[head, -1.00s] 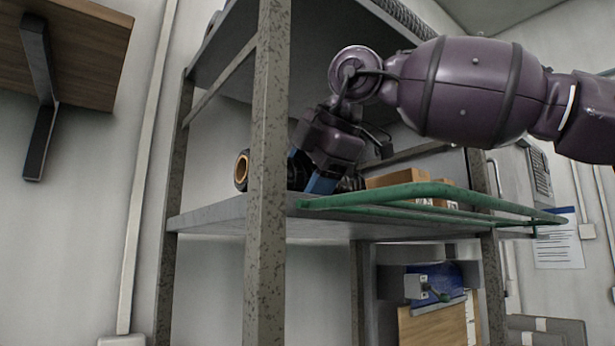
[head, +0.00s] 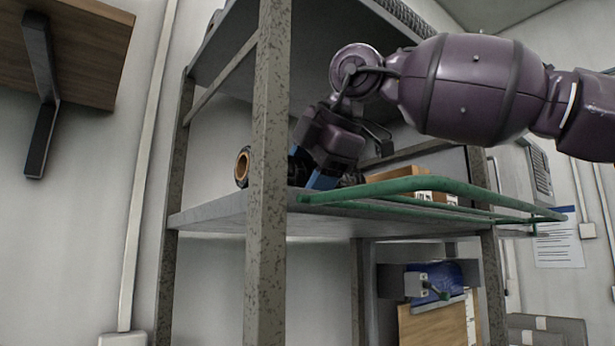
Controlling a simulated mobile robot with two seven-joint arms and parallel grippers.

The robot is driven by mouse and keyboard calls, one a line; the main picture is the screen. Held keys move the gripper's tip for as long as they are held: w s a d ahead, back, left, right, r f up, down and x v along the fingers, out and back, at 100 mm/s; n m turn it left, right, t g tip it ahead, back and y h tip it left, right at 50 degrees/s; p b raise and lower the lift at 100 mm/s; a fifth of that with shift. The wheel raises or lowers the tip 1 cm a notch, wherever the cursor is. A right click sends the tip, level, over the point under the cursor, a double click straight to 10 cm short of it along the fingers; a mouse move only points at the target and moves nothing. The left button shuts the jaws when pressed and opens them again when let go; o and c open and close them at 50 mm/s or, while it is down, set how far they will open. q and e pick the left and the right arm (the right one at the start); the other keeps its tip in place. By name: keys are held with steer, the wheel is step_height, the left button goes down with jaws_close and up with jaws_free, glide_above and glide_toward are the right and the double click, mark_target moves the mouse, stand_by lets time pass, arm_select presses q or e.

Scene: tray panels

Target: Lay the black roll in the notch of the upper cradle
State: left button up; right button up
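The black roll (head: 242,168) lies on the grey rack shelf, its tan hollow core facing left. A rack post hides part of its length. My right gripper (head: 309,168), with blue fingertips, reaches down over the roll from the upper right. One fingertip is on the far side and one on the near side, close to the shelf. I cannot tell whether the fingers press on the roll. I cannot make out a cradle with a notch. My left gripper is not in view.
The shelf (head: 210,213) has speckled posts (head: 267,150) and a green rail (head: 420,187) along its front right. Cardboard boxes (head: 395,181) stand behind the rail. Another shelf is above the gripper. A wooden wall shelf (head: 85,50) on a dark bracket is at upper left.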

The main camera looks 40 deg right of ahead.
steer(key=shift+f+b, duration=0.5)
steer(key=shift+f, duration=0.35)
stand_by(0.7)
steer(key=o, duration=1.1)
steer(key=shift+c, duration=0.2)
steer(key=shift+o, duration=1.1)
steer(key=v, duration=1)
steer(key=shift+w+r, duration=0.25)
steer(key=shift+v, duration=1)
steer(key=shift+w+r, duration=0.1)
